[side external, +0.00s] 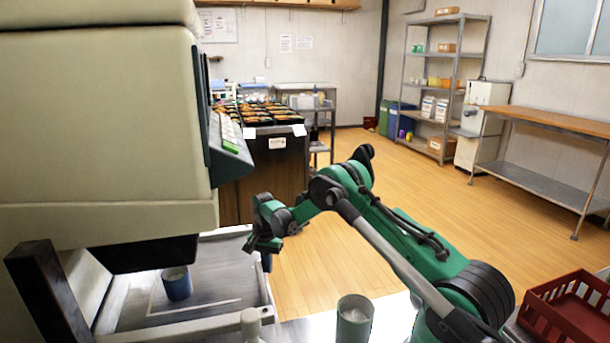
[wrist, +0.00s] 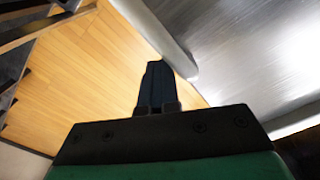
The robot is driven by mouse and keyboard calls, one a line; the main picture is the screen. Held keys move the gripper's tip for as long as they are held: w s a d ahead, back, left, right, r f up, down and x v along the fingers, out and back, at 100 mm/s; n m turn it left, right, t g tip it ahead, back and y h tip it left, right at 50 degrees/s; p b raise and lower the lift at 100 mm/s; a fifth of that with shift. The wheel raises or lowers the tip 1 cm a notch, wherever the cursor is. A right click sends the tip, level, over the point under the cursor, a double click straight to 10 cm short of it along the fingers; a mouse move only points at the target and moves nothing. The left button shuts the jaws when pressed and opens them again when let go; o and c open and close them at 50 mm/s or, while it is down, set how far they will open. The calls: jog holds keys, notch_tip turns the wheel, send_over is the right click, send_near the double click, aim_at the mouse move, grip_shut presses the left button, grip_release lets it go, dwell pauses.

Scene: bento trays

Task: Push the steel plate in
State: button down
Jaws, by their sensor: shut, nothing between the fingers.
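The steel plate (side external: 222,268) is a flat grey sheet under the large beige machine (side external: 110,130), at the lower left of the side view. A blue cup (side external: 177,284) with pale contents stands upright on it, inside a white outline. My gripper (side external: 262,245) is at the plate's right edge, fingers pointing down. In the wrist view my gripper (wrist: 160,75) is shut and empty, with its tips close to the rounded edge of the bright steel plate (wrist: 240,50). I cannot tell whether they touch it. The machine hides the plate's far left part.
A second cup (side external: 354,322) stands near the front, beside my arm. A red crate (side external: 572,312) is at the lower right. A dark cabinet (side external: 278,165) carrying several bento trays stands behind my gripper. Open wooden floor (side external: 400,190) lies beyond my arm.

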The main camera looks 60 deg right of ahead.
jog(key=shift+w+a, duration=0.1)
jog(key=shift+s+d, duration=2.5)
jog(key=shift+d, duration=0.05)
notch_tip(320, 180, up, 7)
jog(key=s+a+r+n+t, duration=0.2)
jog(key=s+a+r+n, duration=0.1)
jog(key=a, duration=0.5)
jog(key=s+a+r+n+t, duration=0.2)
jog(key=s+a+r+n, duration=0.1)
jog(key=a+r+n, duration=0.2)
jog(key=s+a+r+n+t, duration=0.3)
jog(key=a+r+n, duration=0.2)
jog(key=a, duration=0.6)
jog(key=shift+n, duration=1)
